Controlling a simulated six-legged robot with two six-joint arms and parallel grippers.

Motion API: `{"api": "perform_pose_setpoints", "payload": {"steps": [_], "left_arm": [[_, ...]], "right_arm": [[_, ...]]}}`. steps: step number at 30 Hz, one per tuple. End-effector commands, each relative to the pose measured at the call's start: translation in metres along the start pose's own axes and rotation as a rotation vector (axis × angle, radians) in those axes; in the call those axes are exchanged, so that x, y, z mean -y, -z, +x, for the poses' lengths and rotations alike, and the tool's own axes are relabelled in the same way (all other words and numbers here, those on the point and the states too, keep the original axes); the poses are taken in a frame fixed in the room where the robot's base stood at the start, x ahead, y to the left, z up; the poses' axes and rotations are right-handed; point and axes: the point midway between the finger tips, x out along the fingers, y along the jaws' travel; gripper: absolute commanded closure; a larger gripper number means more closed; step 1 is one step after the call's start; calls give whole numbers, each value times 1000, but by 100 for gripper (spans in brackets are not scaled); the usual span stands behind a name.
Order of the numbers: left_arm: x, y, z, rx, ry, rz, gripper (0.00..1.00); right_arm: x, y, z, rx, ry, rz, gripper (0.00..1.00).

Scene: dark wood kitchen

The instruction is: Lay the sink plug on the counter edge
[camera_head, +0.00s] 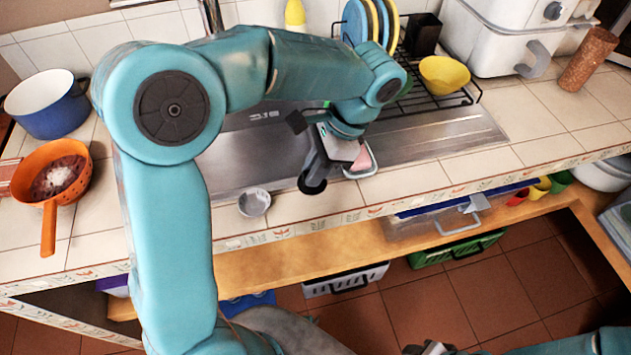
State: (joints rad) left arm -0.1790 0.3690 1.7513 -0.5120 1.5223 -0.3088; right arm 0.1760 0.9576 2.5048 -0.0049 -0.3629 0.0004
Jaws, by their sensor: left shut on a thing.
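My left gripper (318,172) hangs above the front strip of the tiled counter (410,182), by the front rim of the steel sink unit (440,138). It is shut on a small dark round thing (312,184), which looks like the sink plug; the gripper hides part of it. I cannot tell whether this thing touches the counter. A small grey metal cup (254,203) stands on the counter to the left of the gripper. Part of my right gripper (436,348) shows at the bottom edge; its fingers are not clear.
An orange colander (50,180) and a blue pot (48,105) stand at the left. A dish rack (425,95) with plates and a yellow bowl (445,75) stands behind the sink. The counter front right of the gripper is clear. A wooden shelf (270,270) with containers lies below.

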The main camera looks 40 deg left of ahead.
Motion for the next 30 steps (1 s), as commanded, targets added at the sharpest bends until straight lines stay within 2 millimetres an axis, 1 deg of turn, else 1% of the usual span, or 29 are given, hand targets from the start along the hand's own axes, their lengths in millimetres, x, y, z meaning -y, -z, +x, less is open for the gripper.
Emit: {"api": "perform_pose_setpoints", "payload": {"steps": [6, 8, 20, 21, 23, 24, 30], "left_arm": [[0, 15, 30, 3, 0, 2, 100], [0, 18, 36, 3, 0, 1, 100], [0, 21, 42, 0, 0, 1, 100], [0, 21, 42, 0, 0, 1, 80], [0, 21, 41, 0, 1, 1, 61], [0, 21, 41, 0, 1, 1, 58], [0, 21, 41, 0, 1, 1, 58]], "right_arm": [[-1, 0, 4, 0, 0, 0, 57], [-1, 0, 4, 0, 0, 0, 57], [-2, 0, 6, 0, 0, 0, 57], [-2, 0, 6, 0, 0, 0, 57], [-2, 0, 5, 0, 0, 0, 57], [-2, 0, 5, 0, 0, 0, 57], [-2, 0, 5, 0, 0, 0, 57]]}}
